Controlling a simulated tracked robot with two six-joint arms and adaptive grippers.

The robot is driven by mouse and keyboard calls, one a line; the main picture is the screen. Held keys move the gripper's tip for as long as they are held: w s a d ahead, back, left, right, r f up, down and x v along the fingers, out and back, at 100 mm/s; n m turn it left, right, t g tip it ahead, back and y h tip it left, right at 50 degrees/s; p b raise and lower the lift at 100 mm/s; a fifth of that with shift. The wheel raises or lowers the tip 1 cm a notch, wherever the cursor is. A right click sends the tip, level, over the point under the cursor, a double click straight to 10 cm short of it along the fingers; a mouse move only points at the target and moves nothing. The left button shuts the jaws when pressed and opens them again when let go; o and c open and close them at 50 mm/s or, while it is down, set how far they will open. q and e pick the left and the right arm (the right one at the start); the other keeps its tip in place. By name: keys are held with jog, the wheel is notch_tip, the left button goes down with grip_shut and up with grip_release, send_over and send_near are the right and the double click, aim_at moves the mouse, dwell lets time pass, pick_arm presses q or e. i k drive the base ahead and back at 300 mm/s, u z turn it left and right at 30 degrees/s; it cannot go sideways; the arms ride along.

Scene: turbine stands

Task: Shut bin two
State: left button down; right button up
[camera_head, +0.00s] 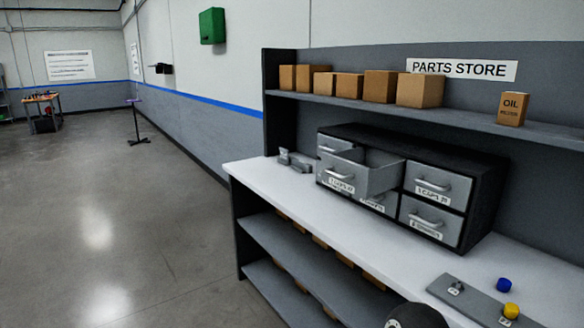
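A black drawer cabinet (490,185) with grey bins stands on the white bench top. One upper bin (378,178) is pulled well out toward the front. Its inside shows from above, and its labelled front with a handle faces left and forward. The label is too small to read surely, so I cannot confirm its number. The upper right bin (451,186) and lower right bin (444,224) look shut. The open bin partly hides the upper left bin (330,141) and a lower bin (388,202).
The white bench (300,205) has free room in front of the cabinet. Small grey metal parts (294,160) lie left of it. A grey plate (470,297), a blue cap (504,285) and a yellow cap (511,311) are at right. Boxes (420,90) stand on the shelf above.

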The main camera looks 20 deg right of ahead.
aim_at(366, 173)
jog(key=u, duration=0.05)
jog(key=i, duration=1.15)
jog(key=z, duration=0.85)
jog(key=i, duration=0.65)
jog(key=z, duration=0.4)
jog(key=k, duration=0.95)
jog(key=z, duration=0.2)
jog(key=i, duration=0.95)
jog(key=u, duration=0.05)
